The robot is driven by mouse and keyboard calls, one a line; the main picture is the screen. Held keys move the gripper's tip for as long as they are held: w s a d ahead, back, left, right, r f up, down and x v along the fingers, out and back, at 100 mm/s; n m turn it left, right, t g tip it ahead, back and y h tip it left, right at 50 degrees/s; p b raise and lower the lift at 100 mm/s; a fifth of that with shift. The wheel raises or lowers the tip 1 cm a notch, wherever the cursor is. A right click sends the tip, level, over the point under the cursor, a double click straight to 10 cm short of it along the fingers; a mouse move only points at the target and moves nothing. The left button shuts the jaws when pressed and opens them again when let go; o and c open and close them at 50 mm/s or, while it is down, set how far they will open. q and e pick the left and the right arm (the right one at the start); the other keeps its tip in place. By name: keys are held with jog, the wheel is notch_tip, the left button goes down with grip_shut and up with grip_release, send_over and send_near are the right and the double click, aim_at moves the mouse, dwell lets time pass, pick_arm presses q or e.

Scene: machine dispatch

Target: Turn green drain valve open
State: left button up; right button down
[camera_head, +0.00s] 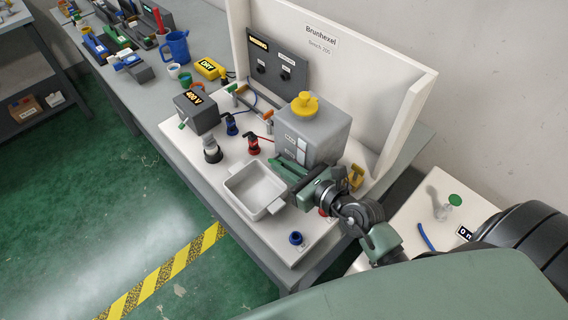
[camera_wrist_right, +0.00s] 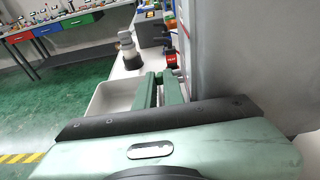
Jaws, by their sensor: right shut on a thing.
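The grey tank (camera_head: 313,133) with a yellow knob (camera_head: 305,104) on top stands on the white base board at the machine. My right gripper (camera_head: 282,166) is low at the tank's front, just above the back edge of the white tray (camera_head: 254,191). In the right wrist view its two green fingers (camera_wrist_right: 158,88) are close together beside the tank's grey wall (camera_wrist_right: 222,50). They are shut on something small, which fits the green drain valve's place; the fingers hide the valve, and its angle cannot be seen. My left gripper is not in view.
A grey box marked 400 V (camera_head: 196,112) stands at the left of the board. A white panel wall (camera_head: 400,125) closes the right side.

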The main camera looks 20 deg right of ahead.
jog(key=c, duration=1.8)
grip_release()
jog(key=shift+s+d, duration=0.1)
jog(key=shift+s, duration=0.2)
jog(key=b+v, duration=0.2)
jog(key=v, duration=0.5)
jog(key=shift+r, duration=0.15)
